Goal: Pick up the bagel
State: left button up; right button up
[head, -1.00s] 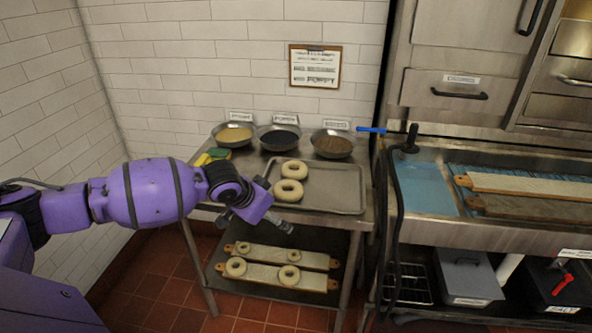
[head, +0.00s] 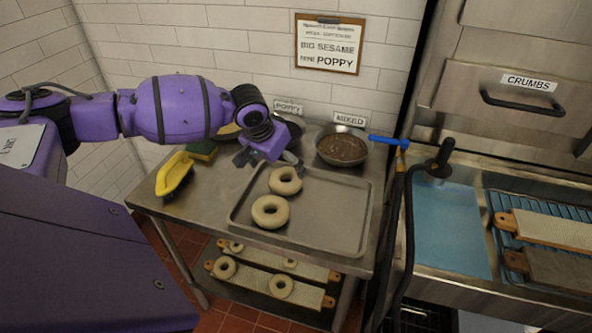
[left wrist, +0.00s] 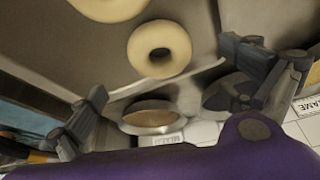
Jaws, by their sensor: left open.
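Two pale ring bagels lie on a metal tray (head: 335,218) on the steel table. The nearer bagel (head: 270,223) sits in front of the farther bagel (head: 285,188). My left gripper (head: 272,165) is open and empty just behind the farther bagel, with its fingers spread. In the left wrist view, a whole bagel (left wrist: 138,50) shows between the open fingers (left wrist: 165,68), apart from both. Another bagel (left wrist: 110,10) is cut off at the top edge there. My right gripper is not in view.
A seed bowl (head: 342,148) stands behind the tray; my arm partly hides other bowls. A yellow item (head: 174,175) and a sponge (head: 202,150) lie left. Boards with bagels (head: 282,290) rest on the lower shelf. The tray's right half is clear.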

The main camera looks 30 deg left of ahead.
aim_at(285, 177)
pick_arm(q)
notch_tip(285, 177, down, 2)
jog(key=shift+f, duration=0.25)
jog(key=x, duration=0.4)
jog(key=shift+w+r, duration=0.1)
jog(key=shift+w, duration=0.1)
jog(key=shift+w+f, duration=0.15)
jog(key=shift+f, duration=0.15)
jog(key=c, duration=1.1)
jog(key=shift+c, duration=0.8)
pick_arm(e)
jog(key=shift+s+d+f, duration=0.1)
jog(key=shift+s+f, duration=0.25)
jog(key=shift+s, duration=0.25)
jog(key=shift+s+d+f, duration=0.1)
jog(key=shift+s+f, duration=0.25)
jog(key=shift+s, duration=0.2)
